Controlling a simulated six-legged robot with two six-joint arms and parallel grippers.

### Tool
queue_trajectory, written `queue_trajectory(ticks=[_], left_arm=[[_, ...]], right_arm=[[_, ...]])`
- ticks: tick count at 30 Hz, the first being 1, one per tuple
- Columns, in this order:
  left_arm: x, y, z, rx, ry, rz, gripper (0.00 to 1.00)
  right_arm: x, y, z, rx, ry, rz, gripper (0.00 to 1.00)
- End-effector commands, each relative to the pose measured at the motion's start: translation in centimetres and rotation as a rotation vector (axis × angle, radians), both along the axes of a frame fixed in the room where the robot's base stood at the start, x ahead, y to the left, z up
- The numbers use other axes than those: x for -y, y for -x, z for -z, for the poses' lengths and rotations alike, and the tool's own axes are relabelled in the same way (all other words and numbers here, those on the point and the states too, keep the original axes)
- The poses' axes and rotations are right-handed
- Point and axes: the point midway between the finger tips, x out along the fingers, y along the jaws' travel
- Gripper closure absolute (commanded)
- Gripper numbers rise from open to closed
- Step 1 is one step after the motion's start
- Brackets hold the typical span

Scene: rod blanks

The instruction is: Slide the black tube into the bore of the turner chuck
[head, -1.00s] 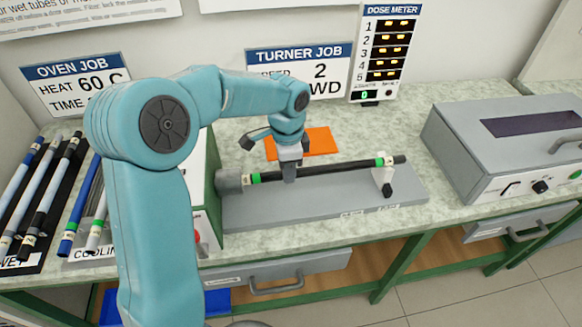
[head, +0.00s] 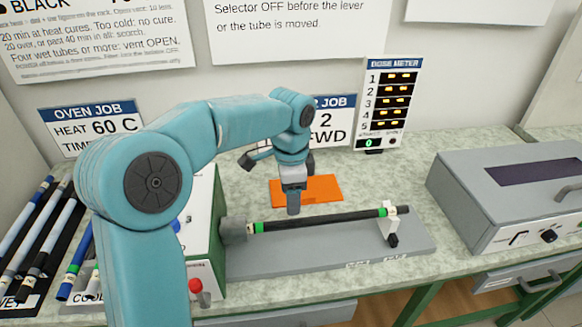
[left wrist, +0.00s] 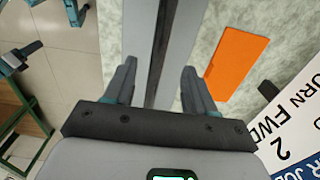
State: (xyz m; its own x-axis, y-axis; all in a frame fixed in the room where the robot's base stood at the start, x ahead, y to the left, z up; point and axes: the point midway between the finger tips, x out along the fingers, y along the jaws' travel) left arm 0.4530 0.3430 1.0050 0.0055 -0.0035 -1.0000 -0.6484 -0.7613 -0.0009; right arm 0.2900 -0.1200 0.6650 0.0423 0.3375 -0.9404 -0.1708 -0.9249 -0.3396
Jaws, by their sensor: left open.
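The black tube (head: 325,220), with green bands and pale labels near its ends, lies level above a grey base. Its left end meets the grey turner chuck (head: 235,230); I cannot tell how deep it sits in the bore. Its right end rests on a white support (head: 389,224). My left gripper (head: 293,208) is open, pointing down just above the tube, apart from it. In the left wrist view the tube (left wrist: 163,45) runs between the spread fingers (left wrist: 158,85). My right gripper is not in view.
An orange mat (head: 325,190) lies behind the tube. A grey machine (head: 500,200) stands at the right. Several tubes (head: 40,235) lie at the far left. A green-edged white box with a red knob (head: 195,286) stands left of the chuck, partly behind my arm.

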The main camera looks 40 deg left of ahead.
Motion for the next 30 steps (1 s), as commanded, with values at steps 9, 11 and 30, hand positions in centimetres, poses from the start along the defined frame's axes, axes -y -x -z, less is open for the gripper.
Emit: queue_trajectory(ticks=[9,11,30], left_arm=[[0.0,0.0,-7.1,0.001,0.000,0.001,0.45],[0.0,0.0,-7.7,0.001,-0.001,0.001,0.45],[0.0,0.1,-8.5,-0.001,0.000,0.000,0.45]], right_arm=[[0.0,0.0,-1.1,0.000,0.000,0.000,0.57],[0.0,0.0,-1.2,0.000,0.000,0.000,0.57],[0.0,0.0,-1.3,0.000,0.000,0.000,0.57]])
